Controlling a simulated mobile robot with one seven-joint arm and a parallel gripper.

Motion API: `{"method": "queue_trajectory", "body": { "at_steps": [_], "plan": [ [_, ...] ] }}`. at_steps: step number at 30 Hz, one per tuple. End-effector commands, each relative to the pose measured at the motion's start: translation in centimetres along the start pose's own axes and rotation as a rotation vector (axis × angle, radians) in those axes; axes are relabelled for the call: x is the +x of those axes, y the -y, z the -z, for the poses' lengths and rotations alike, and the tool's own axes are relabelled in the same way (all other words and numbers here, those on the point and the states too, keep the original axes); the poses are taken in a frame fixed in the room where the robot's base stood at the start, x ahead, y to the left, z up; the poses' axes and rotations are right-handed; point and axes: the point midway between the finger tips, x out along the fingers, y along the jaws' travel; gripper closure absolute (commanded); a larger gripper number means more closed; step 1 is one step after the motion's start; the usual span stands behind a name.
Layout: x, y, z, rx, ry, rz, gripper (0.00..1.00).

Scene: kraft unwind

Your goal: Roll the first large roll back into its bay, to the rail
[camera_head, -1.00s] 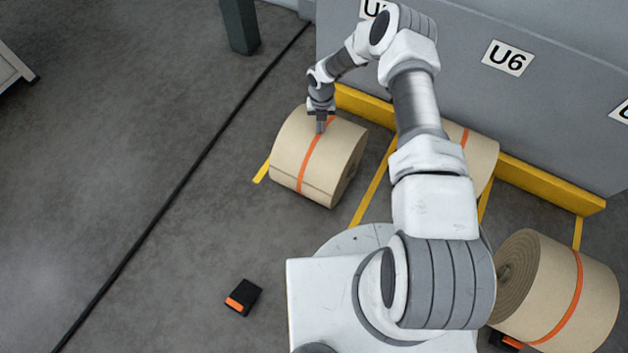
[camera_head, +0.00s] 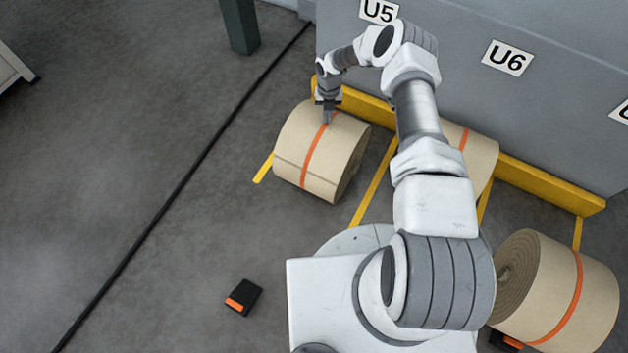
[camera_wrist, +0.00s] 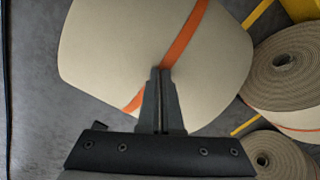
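The first large roll (camera_head: 290,140) is brown kraft paper with an orange band. It lies on its side between yellow floor lines in the bay below the U5 sign, close to the yellow rail (camera_head: 365,105); I cannot tell whether they touch. My gripper (camera_head: 327,118) is at the upper back of the roll, by the orange band. In the wrist view the roll (camera_wrist: 110,50) fills much of the picture, and the two fingers of my gripper (camera_wrist: 161,75) are together with nothing between them. Their tips appear against the roll's surface; contact is not certain.
A second roll (camera_head: 480,155) lies in the U6 bay, partly behind my arm. Another large roll (camera_head: 595,300) lies at lower right. A black-and-orange block (camera_head: 243,297) sits on open floor. A dark post (camera_head: 239,25) stands at the back left, near a black floor strip (camera_head: 185,170).

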Motion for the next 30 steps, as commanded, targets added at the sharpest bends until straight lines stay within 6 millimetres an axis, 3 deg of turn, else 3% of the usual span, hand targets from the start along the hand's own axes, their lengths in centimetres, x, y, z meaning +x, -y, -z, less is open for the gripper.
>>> {"method": "queue_trajectory", "body": {
  "at_steps": [30],
  "plan": [
    [0.7,2.1,-3.3,0.0,-0.007,0.003,1.0]
  ]
}}
